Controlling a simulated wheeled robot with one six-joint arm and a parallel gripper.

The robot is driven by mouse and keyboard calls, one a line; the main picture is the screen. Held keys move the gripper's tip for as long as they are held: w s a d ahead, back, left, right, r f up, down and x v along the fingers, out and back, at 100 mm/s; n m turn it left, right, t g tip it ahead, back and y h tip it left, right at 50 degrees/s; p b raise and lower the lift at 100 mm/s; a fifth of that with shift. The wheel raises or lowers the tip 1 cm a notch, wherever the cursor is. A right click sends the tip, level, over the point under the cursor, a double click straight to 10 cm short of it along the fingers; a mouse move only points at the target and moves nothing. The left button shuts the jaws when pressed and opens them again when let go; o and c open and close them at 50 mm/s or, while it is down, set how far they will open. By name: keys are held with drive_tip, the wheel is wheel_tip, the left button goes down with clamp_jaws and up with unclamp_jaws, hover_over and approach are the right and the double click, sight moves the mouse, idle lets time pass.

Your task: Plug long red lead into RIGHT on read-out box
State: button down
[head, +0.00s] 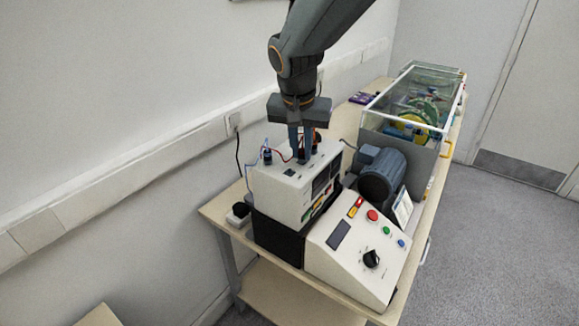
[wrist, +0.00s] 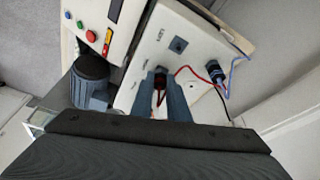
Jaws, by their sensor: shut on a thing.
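The white read-out box (head: 283,190) stands on a dark unit at the near end of the bench. Its top panel also shows in the wrist view (wrist: 190,22), with small printed labels and a square socket. My gripper (head: 304,158) points down at the back right of this panel. In the wrist view, my gripper (wrist: 161,80) is shut on the dark end of the red lead, mostly hidden between the fingers. The red lead (wrist: 196,73) curves from there towards a dark blue connector (wrist: 217,74). I cannot tell whether the held end is seated in a socket.
A sloped control box (head: 350,255) with coloured buttons and a knob stands in front. A grey motor (head: 380,175) and a clear-covered rig (head: 415,105) stand to the right. A wall and trunking run close behind on the left. A thin blue lead (wrist: 233,72) leaves the connector.

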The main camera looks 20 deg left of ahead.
sight(301, 150)
drive_tip(key=shift+f, duration=0.1)
drive_tip(key=shift+a+m+h, duration=0.1)
drive_tip(key=shift+m+h, duration=0.4)
drive_tip(key=shift+m, duration=1.3)
drive_tip(key=c, duration=1.6)
unclamp_jaws()
drive_tip(key=shift+c, duration=0.2)
drive_tip(key=shift+p+v, duration=1.45)
drive_tip(key=shift+v, duration=1.15)
